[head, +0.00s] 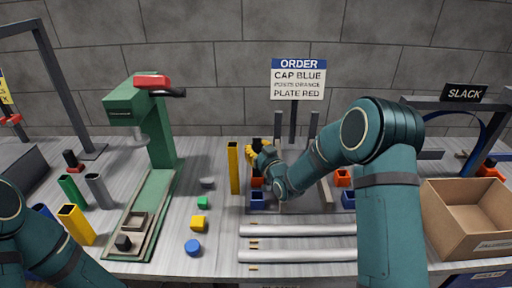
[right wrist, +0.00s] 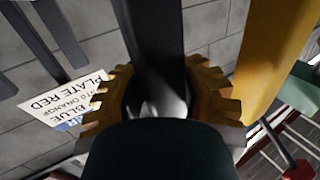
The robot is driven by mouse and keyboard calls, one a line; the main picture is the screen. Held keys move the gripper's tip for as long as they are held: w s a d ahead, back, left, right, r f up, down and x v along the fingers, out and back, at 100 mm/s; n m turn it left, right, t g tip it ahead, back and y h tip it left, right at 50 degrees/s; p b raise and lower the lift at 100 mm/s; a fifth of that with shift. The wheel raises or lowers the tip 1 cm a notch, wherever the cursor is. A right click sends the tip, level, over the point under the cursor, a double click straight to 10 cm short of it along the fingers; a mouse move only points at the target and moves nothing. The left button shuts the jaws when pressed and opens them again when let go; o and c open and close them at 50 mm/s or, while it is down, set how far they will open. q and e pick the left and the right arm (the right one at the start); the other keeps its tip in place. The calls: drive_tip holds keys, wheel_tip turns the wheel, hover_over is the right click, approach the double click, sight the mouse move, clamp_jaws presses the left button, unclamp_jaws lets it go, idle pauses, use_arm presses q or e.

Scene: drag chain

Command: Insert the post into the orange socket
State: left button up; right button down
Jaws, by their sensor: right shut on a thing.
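My right gripper (head: 263,158) has yellow toothed fingers and is shut on a dark post (right wrist: 155,45). In the right wrist view the post runs up between the fingers (right wrist: 165,100). In the head view only a small dark part of the post (head: 256,144) shows at the fingers.
A tall yellow post (head: 233,168) stands close left of the gripper. A green press (head: 150,130) stands left, a cardboard box (head: 470,215) right. The order sign (head: 298,80) rises behind.

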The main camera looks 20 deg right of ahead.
drive_tip(key=shift+f, duration=0.2)
drive_tip(key=c, duration=0.6)
unclamp_jaws()
drive_tip(key=shift+o, duration=0.2)
drive_tip(key=s+d, duration=0.2)
drive_tip(key=s, duration=0.9)
drive_tip(key=shift+s+d, duration=0.15)
drive_tip(key=shift+s, duration=0.25)
